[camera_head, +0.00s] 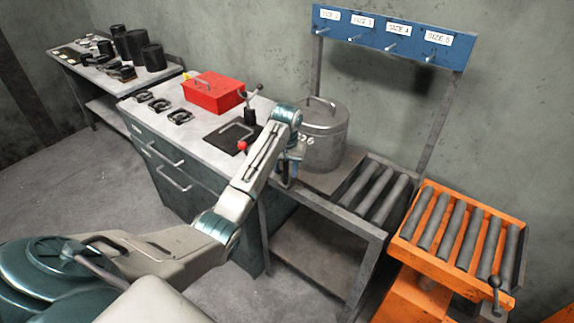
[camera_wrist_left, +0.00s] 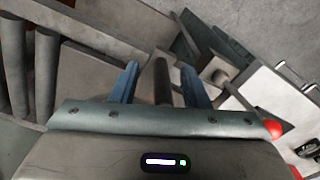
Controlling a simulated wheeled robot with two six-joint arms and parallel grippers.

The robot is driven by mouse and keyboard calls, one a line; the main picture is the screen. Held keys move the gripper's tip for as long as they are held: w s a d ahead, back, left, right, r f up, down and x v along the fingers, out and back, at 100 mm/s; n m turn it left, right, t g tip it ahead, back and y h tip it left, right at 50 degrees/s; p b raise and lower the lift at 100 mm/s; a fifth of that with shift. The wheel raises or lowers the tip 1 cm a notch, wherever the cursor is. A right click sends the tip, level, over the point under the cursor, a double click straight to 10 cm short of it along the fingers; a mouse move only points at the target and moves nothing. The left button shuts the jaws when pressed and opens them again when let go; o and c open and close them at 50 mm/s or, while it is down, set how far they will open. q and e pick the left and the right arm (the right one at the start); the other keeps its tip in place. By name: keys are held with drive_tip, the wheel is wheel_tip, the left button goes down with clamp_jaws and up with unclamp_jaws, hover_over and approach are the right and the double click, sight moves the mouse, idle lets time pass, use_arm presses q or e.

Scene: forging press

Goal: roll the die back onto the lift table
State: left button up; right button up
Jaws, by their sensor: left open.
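A grey metal drum with a top handle and a partly hidden number, apparently the die (camera_head: 329,138), stands upright on the flat left end of a grey roller stand (camera_head: 345,215). The orange lift table (camera_head: 415,257) with several grey rollers stands to the right of that stand. My left gripper (camera_head: 286,176) is in front of the drum, low beside the stand's edge. In the left wrist view its two blue fingers (camera_wrist_left: 161,88) are apart, with a dark bar seen between them; I cannot tell whether they touch it. My right gripper is not in view.
A blue rack with size labels (camera_head: 390,38) stands behind the stand. A workbench (camera_head: 205,125) carries a red box (camera_head: 213,92) and clamps. A lever (camera_head: 495,290) rises from the lift table's front right. Floor left of the workbench is clear.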

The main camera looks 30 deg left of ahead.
use_arm(q)
drive_tip(key=shift+n, duration=0.3)
drive_tip(key=w+r, duration=0.1)
drive_tip(key=r, duration=0.1)
drive_tip(key=a+r, duration=0.1)
drive_tip(key=r, duration=0.2)
drive_tip(key=w+r, duration=0.1)
drive_tip(key=r, duration=0.1)
drive_tip(key=shift+w+a+r, duration=0.25)
drive_tip(key=shift+w+a, duration=0.05)
drive_tip(key=shift+f, duration=0.25)
wheel_tip(320, 180, down, 3)
drive_tip(key=shift+r+b, duration=0.1)
drive_tip(key=shift+b, duration=0.9)
drive_tip(key=shift+f+p, duration=0.45)
drive_tip(key=shift+p, duration=0.35)
drive_tip(key=p, duration=0.1)
hover_over(286, 183)
drive_tip(key=f, duration=0.5)
drive_tip(key=shift+w+a+f, duration=0.2)
drive_tip(key=shift+w+a, duration=0.1)
drive_tip(key=shift+w, duration=0.05)
drive_tip(key=shift+f, duration=0.55)
clamp_jaws()
